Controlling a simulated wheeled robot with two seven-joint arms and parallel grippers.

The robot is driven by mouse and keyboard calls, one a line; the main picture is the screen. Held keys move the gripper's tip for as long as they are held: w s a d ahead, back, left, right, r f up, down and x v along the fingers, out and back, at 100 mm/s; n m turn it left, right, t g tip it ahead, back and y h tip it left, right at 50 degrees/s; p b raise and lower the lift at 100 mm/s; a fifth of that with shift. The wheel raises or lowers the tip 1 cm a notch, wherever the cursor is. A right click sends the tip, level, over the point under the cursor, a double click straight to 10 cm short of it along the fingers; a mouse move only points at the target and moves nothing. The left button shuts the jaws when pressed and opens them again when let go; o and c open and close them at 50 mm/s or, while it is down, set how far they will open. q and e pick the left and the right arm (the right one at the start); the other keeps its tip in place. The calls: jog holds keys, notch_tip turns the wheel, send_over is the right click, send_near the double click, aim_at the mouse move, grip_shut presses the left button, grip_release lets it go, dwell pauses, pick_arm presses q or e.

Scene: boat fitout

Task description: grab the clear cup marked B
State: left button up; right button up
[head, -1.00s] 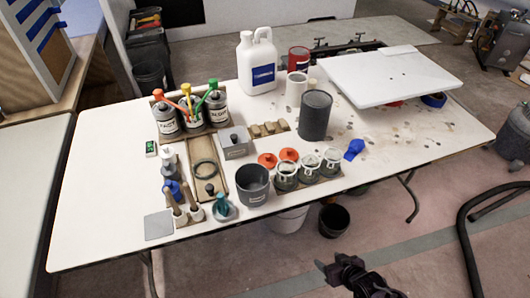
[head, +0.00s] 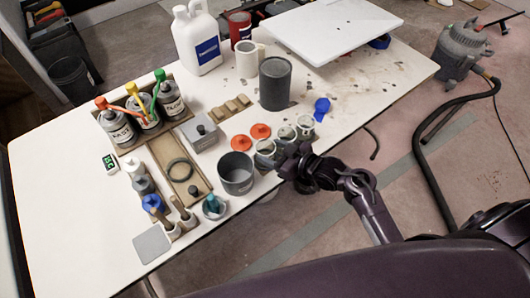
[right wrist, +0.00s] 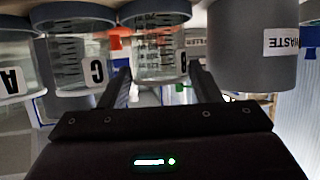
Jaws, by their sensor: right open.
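Several clear graduated cups stand in a row near the table's front edge. The cup beside the grey waste cup (head: 236,172) is the one marked B (head: 265,149). In the upside-down right wrist view it is the clear cup (right wrist: 156,42) ahead of my fingers, its label partly covered by a finger. The cup marked C (right wrist: 80,55) and the cup marked A (right wrist: 14,68) stand beyond it on the left there. My right gripper (head: 286,160) is open and empty at the front of the row, its fingers (right wrist: 160,82) either side of cup B's line. My left gripper is out of view.
The waste cup (right wrist: 255,50) stands close beside cup B. Orange lids (head: 241,143) lie behind the cups, with a blue piece (head: 321,106) to the right. A dark grey cylinder (head: 275,84) stands farther back. The table's front right is fairly clear.

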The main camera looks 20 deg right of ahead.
aim_at(259, 146)
jog(key=x, duration=0.3)
jog(key=shift+w+a+f, duration=0.15)
jog(key=shift+w, duration=0.1)
jog(key=c, duration=0.6)
